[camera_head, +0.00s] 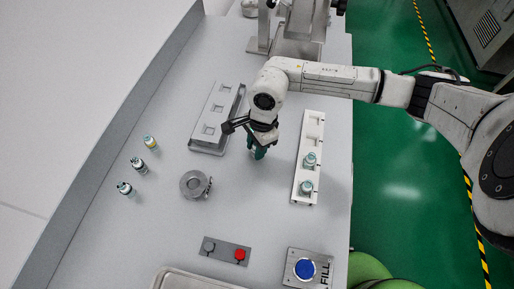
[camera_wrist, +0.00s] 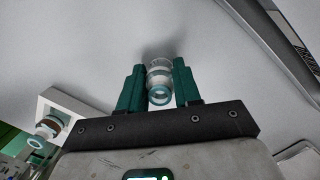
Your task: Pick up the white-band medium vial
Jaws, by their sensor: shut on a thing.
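My gripper (camera_head: 258,152) hangs over the table between the grey slotted tray and the white rack. In the wrist view its green fingers (camera_wrist: 159,88) are shut on the white-band medium vial (camera_wrist: 160,82), with one finger on each side. The vial looks clear and whitish with a pale teal ring at the near end. In the head view the vial is hidden by the gripper. The gap between the vial and the table is hard to judge.
A white rack (camera_head: 313,130) at the right holds two teal-topped vials (camera_head: 310,160). A grey slotted tray (camera_head: 219,104) lies at the left. Three loose vials (camera_head: 138,164), a round metal fixture (camera_head: 195,184), a button panel (camera_head: 226,251) and a blue FILL button (camera_head: 305,268) stand nearby.

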